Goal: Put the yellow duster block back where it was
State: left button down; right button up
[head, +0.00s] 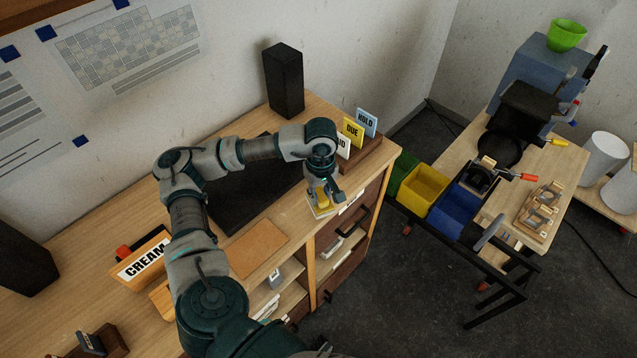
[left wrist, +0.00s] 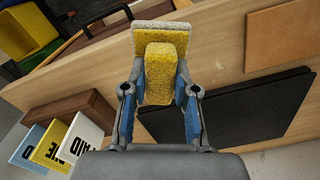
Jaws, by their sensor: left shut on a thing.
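The yellow duster block (head: 323,201) is at the front edge of the wooden desk, near its right end. It has a yellow grip and a wider pad with a pale rim. My left gripper (head: 322,188) reaches down over it. In the left wrist view the left gripper (left wrist: 160,98) has its blue-padded fingers on both sides of the yellow grip of the duster block (left wrist: 160,70), shut on it. I cannot tell whether the pad touches the desk top. My right gripper is not in view.
A black mat (head: 245,190) and a brown board (head: 257,248) lie on the desk. A card rack (head: 362,155) with HOLD and DUE cards stands to the right. A black speaker-like box (head: 283,80) is behind. Yellow (head: 423,188) and blue (head: 455,208) bins are beyond the desk's right end.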

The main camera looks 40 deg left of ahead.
pick_arm(q)
jog(key=w+a, duration=0.2)
jog(key=w, duration=0.1)
jog(key=w+a+p, duration=0.1)
jog(key=a, duration=0.1)
jog(key=shift+w+a+f, duration=0.1)
jog(key=shift+w+f, duration=0.15)
jog(key=shift+f, duration=0.05)
notch_tip(320, 180, down, 3)
jog(key=shift+r+p, duration=0.1)
jog(key=shift+p, duration=0.25)
jog(key=shift+f, duration=0.35)
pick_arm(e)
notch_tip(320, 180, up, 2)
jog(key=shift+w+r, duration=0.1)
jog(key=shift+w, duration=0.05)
pick_arm(q)
jog(key=c, duration=0.9)
grip_release()
notch_tip(320, 180, up, 12)
jog(key=b, duration=0.1)
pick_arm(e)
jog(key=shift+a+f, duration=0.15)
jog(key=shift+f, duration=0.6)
